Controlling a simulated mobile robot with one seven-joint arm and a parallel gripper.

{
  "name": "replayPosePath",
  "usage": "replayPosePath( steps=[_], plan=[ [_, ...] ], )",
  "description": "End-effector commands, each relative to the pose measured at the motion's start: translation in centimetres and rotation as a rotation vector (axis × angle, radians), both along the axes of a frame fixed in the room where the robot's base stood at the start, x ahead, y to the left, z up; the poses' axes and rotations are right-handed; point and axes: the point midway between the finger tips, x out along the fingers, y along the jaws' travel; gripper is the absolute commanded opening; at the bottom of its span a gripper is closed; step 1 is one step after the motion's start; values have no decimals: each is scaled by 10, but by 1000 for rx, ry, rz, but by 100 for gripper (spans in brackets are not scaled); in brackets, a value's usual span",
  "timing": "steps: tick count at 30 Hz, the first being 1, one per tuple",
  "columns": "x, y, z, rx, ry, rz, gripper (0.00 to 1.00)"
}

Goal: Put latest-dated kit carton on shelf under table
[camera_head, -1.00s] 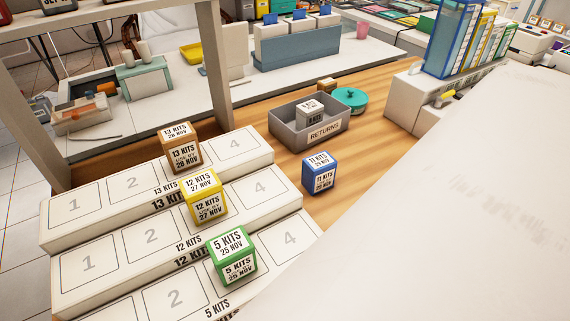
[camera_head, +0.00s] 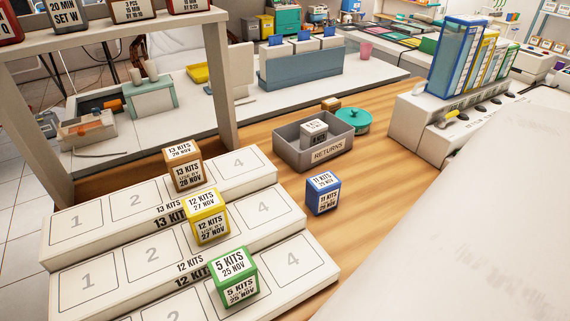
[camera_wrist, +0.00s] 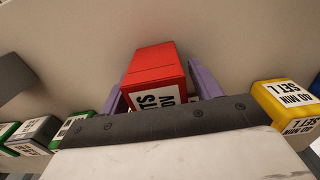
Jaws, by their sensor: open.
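A brown carton marked 13 KITS 28 NOV (camera_head: 184,169), a yellow one marked 12 KITS 27 NOV (camera_head: 207,216) and a green one marked 5 KITS 25 NOV (camera_head: 233,276) stand on the numbered stepped rack (camera_head: 285,275). A blue carton (camera_head: 323,193), apparently 11 KITS 29 NOV, stands on the wooden table (camera_head: 370,205) right of the rack. In the wrist view my gripper (camera_wrist: 160,88) is open, with a red carton (camera_wrist: 155,72) between its purple fingers. Its label shows only partly, ending in TS and OV. I cannot see the shelf under the table.
A grey RETURNS bin (camera_head: 313,153) holds a white carton (camera_head: 313,131); a teal lidded pot (camera_head: 351,121) is beside it. An upright-framed shelf (camera_head: 110,30) carries cartons. In the wrist view a yellow carton (camera_wrist: 284,96) is right, with green and grey cartons left.

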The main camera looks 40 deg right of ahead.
Motion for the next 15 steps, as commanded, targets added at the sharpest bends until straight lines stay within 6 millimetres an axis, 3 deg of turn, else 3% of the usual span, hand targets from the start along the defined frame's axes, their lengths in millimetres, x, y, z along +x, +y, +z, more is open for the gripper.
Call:
replayPosePath(
  steps=[7,15],
  plan=[
    [0,0,11,-1,-1,-1,63],
    [1,0,68,-4,-2,2,63]
  ],
)
